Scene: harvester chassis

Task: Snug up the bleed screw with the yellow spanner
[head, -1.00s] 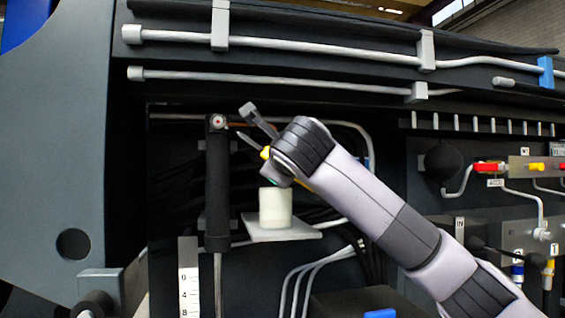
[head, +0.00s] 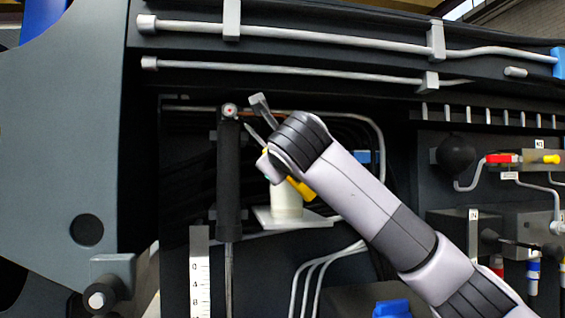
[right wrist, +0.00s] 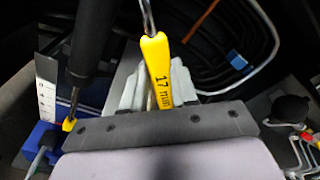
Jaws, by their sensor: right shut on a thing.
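The yellow spanner (head: 301,188) is in my right gripper (right wrist: 157,85), which is shut on its handle. In the right wrist view its yellow handle (right wrist: 158,62) reads "17 mm", and its steel shaft runs up out of the picture. In the head view the spanner's steel end points up and left, just right of and below a small round fitting with a red centre (head: 230,110) on top of a black cylinder (head: 229,180). This fitting looks like the bleed screw. The spanner's end appears apart from it. My left gripper is not in view.
A white round stand on a square plate (head: 270,218) sits behind and below my right gripper. Grey pipes (head: 290,35) run above. A valve panel with red and yellow handles (head: 500,158) is at right. A numbered scale (head: 199,275) stands at lower left.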

